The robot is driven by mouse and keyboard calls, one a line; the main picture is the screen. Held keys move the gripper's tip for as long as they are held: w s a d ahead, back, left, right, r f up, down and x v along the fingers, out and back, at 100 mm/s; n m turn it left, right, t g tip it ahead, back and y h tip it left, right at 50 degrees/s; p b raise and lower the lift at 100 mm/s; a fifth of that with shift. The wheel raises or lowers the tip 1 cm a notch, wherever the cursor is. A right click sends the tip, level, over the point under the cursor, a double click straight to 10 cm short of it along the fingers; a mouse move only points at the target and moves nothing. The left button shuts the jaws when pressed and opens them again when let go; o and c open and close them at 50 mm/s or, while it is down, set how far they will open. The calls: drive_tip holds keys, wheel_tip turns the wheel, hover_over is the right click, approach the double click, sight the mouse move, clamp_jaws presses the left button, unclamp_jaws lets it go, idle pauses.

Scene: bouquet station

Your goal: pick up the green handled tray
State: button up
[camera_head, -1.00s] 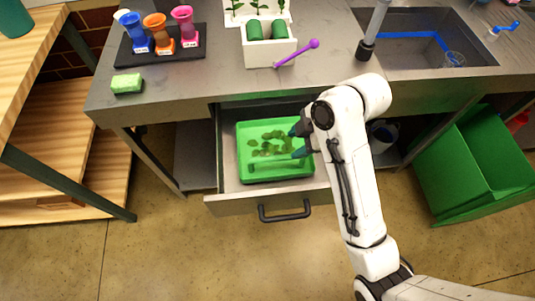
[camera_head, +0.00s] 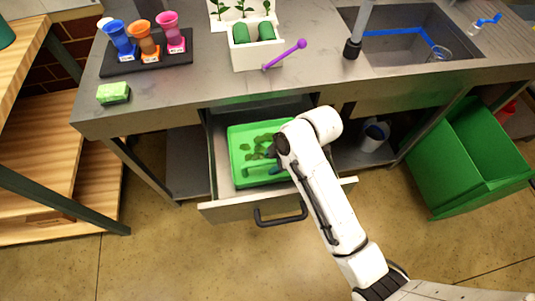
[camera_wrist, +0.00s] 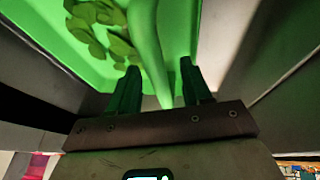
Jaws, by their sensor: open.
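The green handled tray (camera_head: 237,158) lies in the open drawer, with several dull green leaf-like pieces (camera_head: 262,140) in it. In the wrist view, the tray (camera_wrist: 180,22) fills the upper middle and its light green handle bar (camera_wrist: 147,45) runs between my fingers. My gripper (camera_wrist: 160,66) is open, one dark green finger on each side of the bar. I cannot tell whether either finger touches it. In the head view, my gripper is over the right part of the tray, mostly hidden by my arm.
The open drawer (camera_head: 229,209) has walls close around the tray and a dark front handle (camera_head: 280,217). The grey worktop (camera_head: 185,88) overhangs its back. A large green bin (camera_head: 455,160) stands at right. A wooden shelf (camera_head: 60,135) stands at left.

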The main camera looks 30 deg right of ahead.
drive_tip(key=shift+w+f, duration=0.1)
drive_tip(key=shift+f, duration=0.25)
drive_tip(key=shift+c, duration=0.2)
drive_tip(key=shift+a, duration=0.1)
clamp_jaws()
